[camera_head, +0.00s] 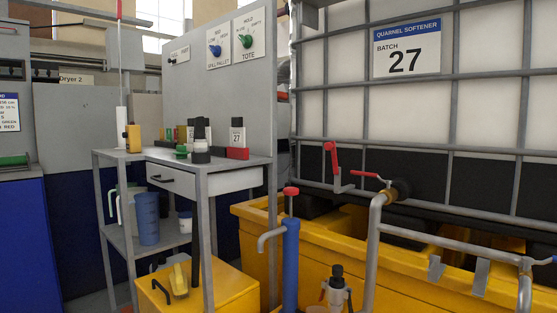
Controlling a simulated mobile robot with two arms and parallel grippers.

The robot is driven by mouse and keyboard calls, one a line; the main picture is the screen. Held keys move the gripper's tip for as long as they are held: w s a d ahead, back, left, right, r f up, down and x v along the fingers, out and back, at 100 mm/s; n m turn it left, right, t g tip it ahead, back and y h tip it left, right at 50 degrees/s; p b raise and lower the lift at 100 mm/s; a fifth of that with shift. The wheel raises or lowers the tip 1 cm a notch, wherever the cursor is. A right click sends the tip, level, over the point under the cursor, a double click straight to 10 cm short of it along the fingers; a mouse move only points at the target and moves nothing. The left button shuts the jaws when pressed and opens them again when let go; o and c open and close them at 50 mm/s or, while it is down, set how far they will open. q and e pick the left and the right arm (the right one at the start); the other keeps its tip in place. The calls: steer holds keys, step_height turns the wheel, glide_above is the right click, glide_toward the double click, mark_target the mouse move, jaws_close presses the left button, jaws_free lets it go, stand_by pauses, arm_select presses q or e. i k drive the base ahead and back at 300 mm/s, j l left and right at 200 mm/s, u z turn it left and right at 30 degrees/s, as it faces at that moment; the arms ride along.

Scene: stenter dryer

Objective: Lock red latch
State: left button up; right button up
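Two red handles show on the right side of the head view, in front of the caged white tote (470,100). One is an upright red lever (333,158) on a grey bracket (340,186). The other is a short, nearly level red handle (366,174) beside the brass-coloured valve (398,188). I cannot tell for certain which of them is the red latch, nor whether it is locked. Neither of my grippers is in view.
A yellow spill pallet (340,250) lies under the tote. A grey pipe rail (374,240) and a blue pump (290,262) with a red top stand in front. A grey bench (235,180) holds bottles. A yellow box (225,290) sits low in front.

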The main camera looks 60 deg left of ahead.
mark_target(331, 145)
steer(key=u, duration=1.4)
steer(key=i+j+z, duration=0.15)
steer(key=j+z, duration=0.15)
steer(key=i+j+z, duration=0.15)
steer(key=j+z, duration=0.2)
steer(key=j, duration=0.2)
steer(key=j+z, duration=0.3)
steer(key=j, duration=0.15)
